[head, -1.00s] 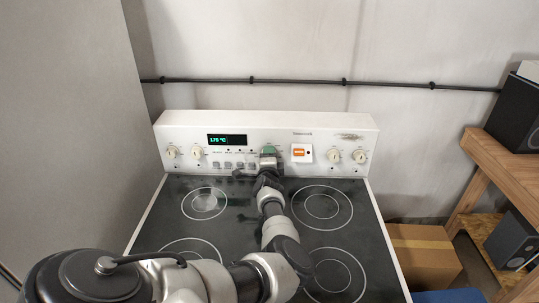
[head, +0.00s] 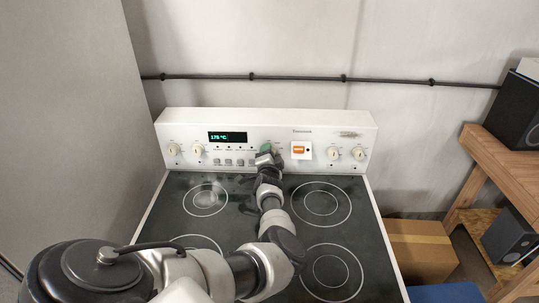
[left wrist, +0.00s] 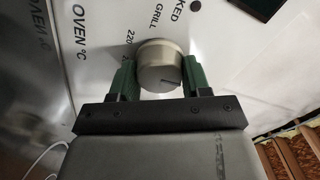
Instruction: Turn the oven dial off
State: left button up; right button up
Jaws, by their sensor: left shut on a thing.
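The oven dial (left wrist: 160,66) is a round, pale metal knob with a dark pointer line, on the white panel beside the printed words OVEN °C and GRILL. My left gripper (left wrist: 157,80) has its green fingers on either side of the dial and is shut on it. In the head view my left gripper (head: 266,149) is at the middle of the stove's back panel (head: 228,122) and hides the dial. A green display (head: 218,138) there appears to read about 175 °C. My right gripper is not in view.
Several other knobs, such as the far right one (head: 358,153), and an orange switch (head: 299,149) sit on the same panel. The black cooktop (head: 290,225) is bare below my arm. A tall grey surface (head: 65,120) stands close on the left.

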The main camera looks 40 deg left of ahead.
pick_arm(q)
jog(key=shift+w+r, duration=0.1)
jog(key=shift+r, duration=0.05)
jog(key=o, duration=0.9)
jog(key=p+v, duration=0.8)
jog(key=v, duration=0.2)
jog(key=shift+s+d, duration=0.25)
